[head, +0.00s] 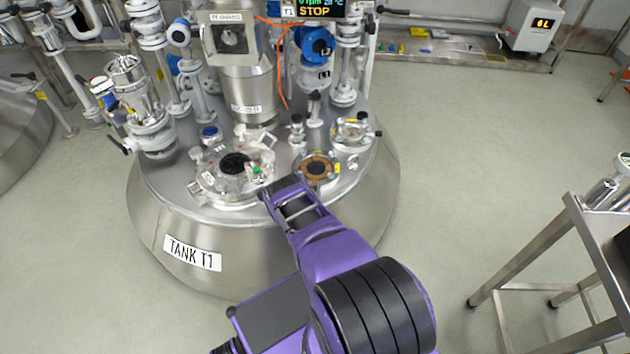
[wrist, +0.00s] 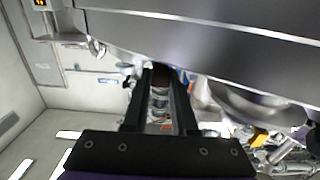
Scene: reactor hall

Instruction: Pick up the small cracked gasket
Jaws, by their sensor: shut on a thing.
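My gripper (head: 284,187) is over the front part of the lid of tank T1 (head: 330,195). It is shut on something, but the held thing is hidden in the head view. In the wrist view, the two dark fingers (wrist: 163,85) stand a little apart, and what is between them cannot be told from the background. A brown ring (head: 318,168), perhaps a gasket, sits on a small round port just right of and behind the fingertips. I cannot tell whether the fingers touch it, and no crack can be made out.
A larger round port with a dark centre (head: 235,163) lies to the left, with a small green item (head: 257,172) near my fingertips. Valves and pipes crowd the back of the lid. A steel table (head: 575,215) stands at the right. The floor between is clear.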

